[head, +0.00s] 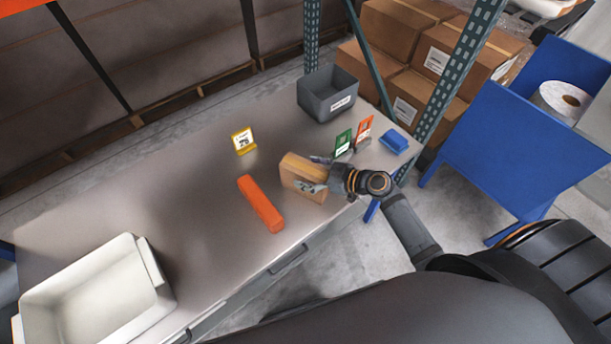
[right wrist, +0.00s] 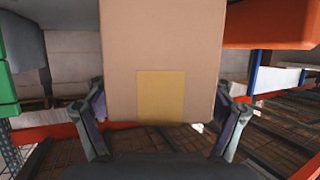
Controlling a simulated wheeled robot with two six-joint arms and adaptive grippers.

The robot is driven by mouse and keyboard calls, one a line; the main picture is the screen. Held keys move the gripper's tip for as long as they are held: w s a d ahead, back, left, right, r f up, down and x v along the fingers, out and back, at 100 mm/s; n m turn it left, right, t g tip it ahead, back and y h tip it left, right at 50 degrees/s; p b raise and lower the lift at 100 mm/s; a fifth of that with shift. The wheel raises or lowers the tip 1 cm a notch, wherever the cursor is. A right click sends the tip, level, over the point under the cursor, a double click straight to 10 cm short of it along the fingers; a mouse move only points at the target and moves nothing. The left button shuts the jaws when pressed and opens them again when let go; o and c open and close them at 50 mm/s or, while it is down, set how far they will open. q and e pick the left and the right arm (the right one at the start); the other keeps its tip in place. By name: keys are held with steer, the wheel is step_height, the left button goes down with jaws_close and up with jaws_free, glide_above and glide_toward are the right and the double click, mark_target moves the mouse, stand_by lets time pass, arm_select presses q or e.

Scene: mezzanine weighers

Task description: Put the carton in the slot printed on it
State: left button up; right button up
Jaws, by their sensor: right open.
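The carton (head: 301,168) is a small brown box standing on the grey bench near its front edge. In the right wrist view the carton (right wrist: 163,50) fills the middle, with a plain yellow patch low on its face; I cannot read any print on it. My right gripper (head: 316,175) is open at the carton's right side. In the wrist view its fingers stand on either side of the carton, with gaps showing. A yellow sign (head: 243,141), a green sign (head: 343,142) and an orange-red sign (head: 363,132) stand on the bench. My left gripper is out of view.
An orange block (head: 261,204) lies just left of the carton. A blue item (head: 394,141) lies at the bench's right end. A grey labelled bin (head: 314,101) stands at the back, a white tub (head: 150,262) at lower left. The bench's left middle is clear.

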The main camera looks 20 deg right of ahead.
steer(key=shift+w+a+f, duration=0.3)
steer(key=shift+w+a, duration=0.15)
steer(key=shift+w, duration=0.05)
steer(key=shift+s, duration=0.1)
jaws_close()
steer(key=shift+r+b, duration=0.3)
steer(key=shift+r, duration=0.15)
steer(key=s+r+p, duration=0.3)
steer(key=s+r, duration=0.9)
steer(key=s, duration=0.2)
steer(key=shift+d+r+p, duration=0.15)
steer(key=shift+d+p, duration=0.1)
steer(key=shift+p, duration=0.1)
